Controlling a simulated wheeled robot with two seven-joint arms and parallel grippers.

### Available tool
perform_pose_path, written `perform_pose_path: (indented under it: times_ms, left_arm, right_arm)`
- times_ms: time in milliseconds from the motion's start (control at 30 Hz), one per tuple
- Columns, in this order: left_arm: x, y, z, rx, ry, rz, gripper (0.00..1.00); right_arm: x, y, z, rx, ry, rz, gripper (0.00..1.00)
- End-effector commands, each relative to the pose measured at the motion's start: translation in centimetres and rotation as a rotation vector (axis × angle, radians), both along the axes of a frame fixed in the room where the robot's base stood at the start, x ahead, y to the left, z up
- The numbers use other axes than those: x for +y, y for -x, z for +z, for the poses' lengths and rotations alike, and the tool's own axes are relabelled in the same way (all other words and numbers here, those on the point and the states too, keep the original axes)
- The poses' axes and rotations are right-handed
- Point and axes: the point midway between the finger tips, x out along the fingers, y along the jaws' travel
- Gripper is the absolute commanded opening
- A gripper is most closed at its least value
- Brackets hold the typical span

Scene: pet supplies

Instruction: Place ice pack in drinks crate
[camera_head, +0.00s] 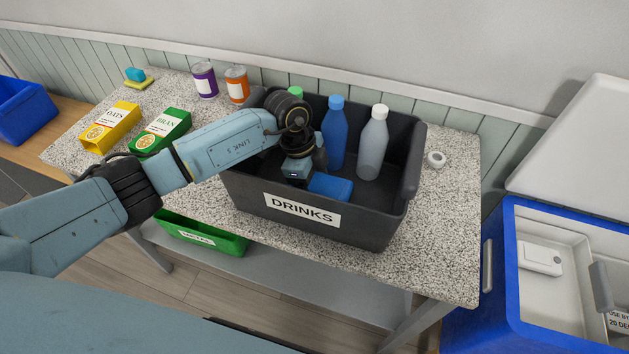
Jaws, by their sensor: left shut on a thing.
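The dark grey drinks crate (386,229) stands on the speckled counter, with a white "DRINKS" label on its front wall. My left gripper (312,184) reaches down inside the crate and is shut on the blue ice pack (332,188). The ice pack is a small flat blue block inside the crate, near the front wall. Its left end is partly hidden by the gripper, and I cannot tell whether it touches the crate floor. My right gripper is not in view.
In the crate stand a blue bottle (335,135), a grey bottle (373,146) and a green-capped item (295,91) mostly behind my arm. An open blue cooler (510,300) is at right.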

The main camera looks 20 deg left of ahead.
Motion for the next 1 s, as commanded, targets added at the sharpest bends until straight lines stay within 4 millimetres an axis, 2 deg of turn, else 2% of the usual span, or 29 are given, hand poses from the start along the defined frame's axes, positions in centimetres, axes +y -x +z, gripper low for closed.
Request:
perform_pose_path:
  times_ms: [233, 267, 400, 767, 867, 1000]
  left_arm:
    - [0.0, -0.1, 0.0, -0.002, 0.001, 0.001, 0.43]
    - [0.0, 0.0, -0.1, -0.001, 0.000, 0.001, 0.80]
    - [0.0, 0.0, 0.0, 0.000, 0.000, 0.001, 0.98]
    - [0.1, -0.1, 0.5, -0.002, 0.001, 0.001, 0.98]
    - [0.5, -0.1, 1.7, -0.004, 0.001, 0.002, 0.98]
    - [1.3, -0.2, 4.5, -0.005, 0.000, 0.000, 0.98]
  right_arm:
    - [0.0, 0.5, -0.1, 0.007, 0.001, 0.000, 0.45]
    - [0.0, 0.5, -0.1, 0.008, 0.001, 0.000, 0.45]
    - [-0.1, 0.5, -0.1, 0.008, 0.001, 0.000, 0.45]
    - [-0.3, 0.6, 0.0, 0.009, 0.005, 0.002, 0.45]
    - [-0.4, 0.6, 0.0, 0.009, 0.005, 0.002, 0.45]
    - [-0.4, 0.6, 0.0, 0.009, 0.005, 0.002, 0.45]
